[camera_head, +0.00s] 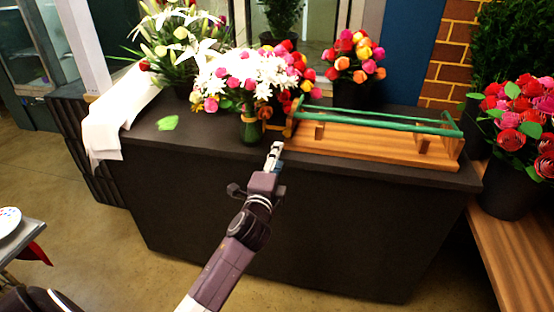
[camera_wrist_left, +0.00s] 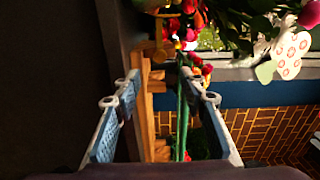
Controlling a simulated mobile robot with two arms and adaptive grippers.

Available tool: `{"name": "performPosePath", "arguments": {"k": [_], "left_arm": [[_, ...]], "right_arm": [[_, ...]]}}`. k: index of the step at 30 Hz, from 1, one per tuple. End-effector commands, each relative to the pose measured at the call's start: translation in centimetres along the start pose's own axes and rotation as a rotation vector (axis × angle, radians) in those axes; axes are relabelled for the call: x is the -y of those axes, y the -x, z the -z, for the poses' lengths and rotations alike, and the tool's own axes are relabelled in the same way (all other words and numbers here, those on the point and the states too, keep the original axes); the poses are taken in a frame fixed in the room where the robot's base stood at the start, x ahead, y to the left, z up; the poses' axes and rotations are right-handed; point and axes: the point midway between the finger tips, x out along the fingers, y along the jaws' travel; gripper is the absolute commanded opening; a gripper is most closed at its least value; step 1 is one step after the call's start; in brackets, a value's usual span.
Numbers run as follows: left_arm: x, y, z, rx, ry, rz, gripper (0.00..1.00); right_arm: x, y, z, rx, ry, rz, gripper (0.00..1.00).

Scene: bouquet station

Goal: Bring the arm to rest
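My left arm reaches up from the bottom of the head view. Its left gripper (camera_head: 275,152) is in front of the counter's front edge, to the right of the glass vase (camera_head: 251,128) with white and pink flowers. In the left wrist view the left gripper (camera_wrist_left: 165,88) has its two fingers well apart, with nothing held between them. The wooden rack (camera_wrist_left: 150,105) and its green bar (camera_wrist_left: 182,115) show in the gap, beyond the fingers. My right gripper is not in view.
The dark counter (camera_head: 300,215) carries the wooden rack (camera_head: 370,142), several bouquets and a white cloth (camera_head: 122,112). A green leaf-like piece (camera_head: 167,123) lies on its top. A wooden bench (camera_head: 515,245) with a pot of roses (camera_head: 512,190) is at right.

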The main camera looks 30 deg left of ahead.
Motion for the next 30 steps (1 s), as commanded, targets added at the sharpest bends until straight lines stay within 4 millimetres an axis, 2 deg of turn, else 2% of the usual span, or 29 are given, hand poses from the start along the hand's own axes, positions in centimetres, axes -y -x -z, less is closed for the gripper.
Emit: {"name": "performPosePath", "arguments": {"k": [16, 19, 20, 23, 26, 27, 29, 30], "left_arm": [[-0.1, 0.2, 0.0, 0.000, 0.000, -0.001, 0.38], [-1.6, 0.2, 0.1, -0.004, 0.014, -0.027, 0.38], [-2.5, 0.2, 0.2, -0.007, 0.022, -0.044, 0.38], [-7.7, 0.6, 0.7, -0.017, 0.074, -0.134, 0.38], [-14.9, 1.8, 1.1, -0.023, 0.152, -0.259, 0.38], [-17.9, 2.6, 1.3, -0.021, 0.187, -0.314, 0.38], [-22.3, 4.1, 1.4, -0.014, 0.239, -0.393, 0.38], [-25.1, 5.3, 1.5, -0.006, 0.274, -0.444, 0.38]], "right_arm": [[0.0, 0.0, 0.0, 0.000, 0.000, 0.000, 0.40], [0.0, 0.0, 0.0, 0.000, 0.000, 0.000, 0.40], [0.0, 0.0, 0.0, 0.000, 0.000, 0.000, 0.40], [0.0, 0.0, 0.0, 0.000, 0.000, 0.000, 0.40], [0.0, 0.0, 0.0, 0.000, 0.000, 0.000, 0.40], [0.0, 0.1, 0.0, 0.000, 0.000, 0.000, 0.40], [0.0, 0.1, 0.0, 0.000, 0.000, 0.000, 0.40], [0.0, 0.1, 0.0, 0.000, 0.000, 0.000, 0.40]]}}
